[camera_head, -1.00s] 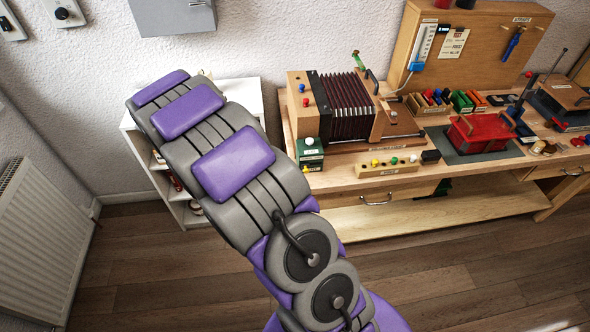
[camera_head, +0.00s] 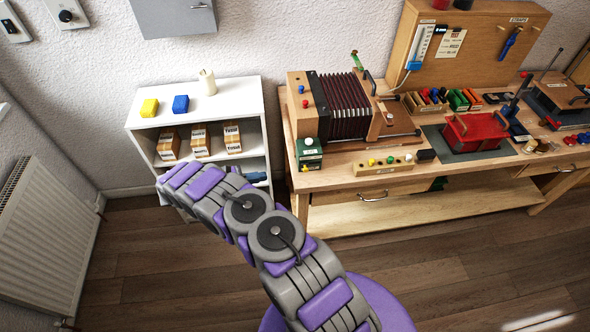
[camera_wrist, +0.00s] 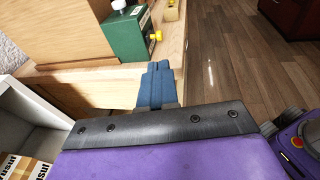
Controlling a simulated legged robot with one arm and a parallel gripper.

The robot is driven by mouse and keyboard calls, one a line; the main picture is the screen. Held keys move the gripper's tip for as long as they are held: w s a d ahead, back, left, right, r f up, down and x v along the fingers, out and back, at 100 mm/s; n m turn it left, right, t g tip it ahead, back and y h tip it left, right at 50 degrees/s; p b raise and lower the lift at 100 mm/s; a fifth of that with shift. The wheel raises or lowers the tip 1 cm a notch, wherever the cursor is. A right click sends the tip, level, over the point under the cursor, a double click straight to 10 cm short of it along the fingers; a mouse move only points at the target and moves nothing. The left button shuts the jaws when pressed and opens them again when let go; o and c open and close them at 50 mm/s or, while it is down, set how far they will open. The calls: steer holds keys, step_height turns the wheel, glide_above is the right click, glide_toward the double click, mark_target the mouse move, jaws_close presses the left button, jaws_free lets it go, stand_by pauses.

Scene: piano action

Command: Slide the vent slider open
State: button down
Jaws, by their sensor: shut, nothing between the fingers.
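I cannot pick out the vent slider for certain in either view. My gripper (camera_wrist: 156,78) shows in the wrist view as two blue fingers closed together and empty. It is beside the wooden bench (camera_wrist: 85,85), near its left end, with the green box (camera_wrist: 128,35) and its yellow knob beyond.
The white shelf (camera_head: 257,105) holds a yellow block (camera_head: 149,108), a blue block (camera_head: 181,104), a candle (camera_head: 208,82) and small cartons. A radiator (camera_head: 45,235) stands at the left. A red tool box (camera_head: 474,131) is farther right on the bench. The floor in front is clear.

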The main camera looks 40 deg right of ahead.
mark_target(305, 168)
steer(key=shift+a+f, duration=0.25)
steer(key=shift+f, duration=0.35)
steer(key=shift+n, duration=0.3)
steer(key=x, duration=1.4)
steer(key=shift+w+d+b, duration=0.2)
steer(key=shift+b, duration=0.2)
steer(key=s+d, duration=0.1)
steer(key=d, duration=0.1)
steer(key=s+d+b, duration=0.1)
steer(key=d, duration=0.1)
steer(key=shift+s, duration=0.35)
steer(key=shift+r, duration=0.1)
steer(key=shift+a, duration=0.1)
